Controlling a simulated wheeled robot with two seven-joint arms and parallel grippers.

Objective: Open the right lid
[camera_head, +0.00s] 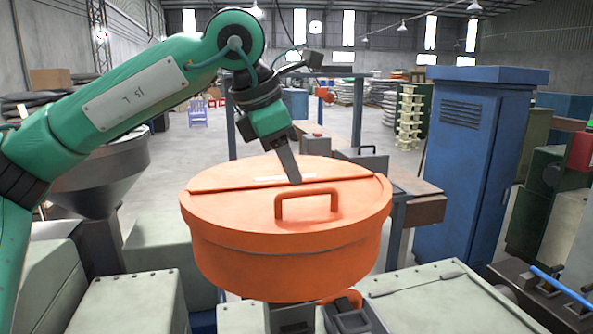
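A round orange drum (285,260) stands in the middle of the view. Its top has a seam running across it, and the near lid half (240,208) lies flat and closed. An orange bar handle (307,195) stands up from this near half. My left gripper (291,168) reaches in from the upper left over the far part of the top, behind the handle. Its dark finger points down, with its tip close to the seam; I cannot tell whether it touches. The finger gap is not visible. My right gripper is not in view.
A grey funnel (105,180) stands left of the drum. A tall blue cabinet (470,150) stands to the right. Pale machine housings (440,305) lie close around the drum's front. A bench (420,205) is behind it on the right.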

